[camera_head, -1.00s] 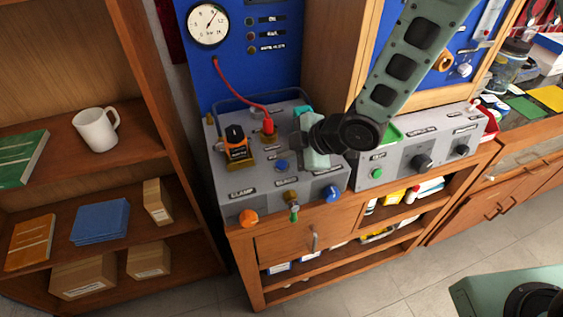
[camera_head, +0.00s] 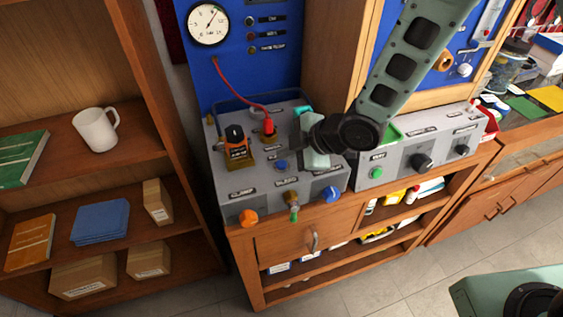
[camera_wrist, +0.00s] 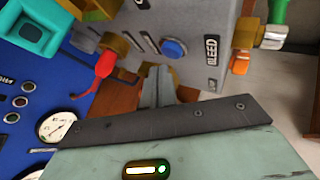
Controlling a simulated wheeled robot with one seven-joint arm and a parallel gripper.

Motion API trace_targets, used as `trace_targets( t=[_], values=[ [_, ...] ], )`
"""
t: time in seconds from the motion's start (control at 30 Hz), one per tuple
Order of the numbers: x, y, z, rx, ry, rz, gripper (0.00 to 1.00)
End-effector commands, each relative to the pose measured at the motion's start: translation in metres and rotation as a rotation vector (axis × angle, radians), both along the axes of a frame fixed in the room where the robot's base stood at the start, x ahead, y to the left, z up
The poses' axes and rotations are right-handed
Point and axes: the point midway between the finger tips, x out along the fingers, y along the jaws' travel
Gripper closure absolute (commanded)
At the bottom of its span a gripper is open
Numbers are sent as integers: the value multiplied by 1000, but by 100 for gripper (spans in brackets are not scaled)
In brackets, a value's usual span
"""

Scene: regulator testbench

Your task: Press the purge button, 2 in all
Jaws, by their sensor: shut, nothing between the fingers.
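A round blue button (camera_head: 281,165) sits on top of the grey testbench box (camera_head: 222,188), by a small label too blurred to read. I take it for the purge button. It also shows in the wrist view (camera_wrist: 174,48), near the BLEED label. My gripper (camera_head: 305,139) is over the right part of the box, to the right of the button in the head view. In the wrist view the shut fingers (camera_wrist: 158,75) are empty and appear below and left of the button, apart from it in the picture. The height gap cannot be told.
A red hose plug (camera_head: 268,126), an orange-and-black clamp (camera_head: 237,147) and a teal fitting (camera_head: 304,109) stand on the box. Another control box (camera_head: 398,176) stands right.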

Motion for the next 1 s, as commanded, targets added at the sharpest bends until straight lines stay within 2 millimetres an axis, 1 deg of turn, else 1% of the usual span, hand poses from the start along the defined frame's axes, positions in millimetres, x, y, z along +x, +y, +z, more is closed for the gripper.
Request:
trace_targets(
  t=[0.33,1.0],
  values=[
    [0,0,-9,0,0,0,100],
    [0,0,-11,0,0,0,100]
  ],
)
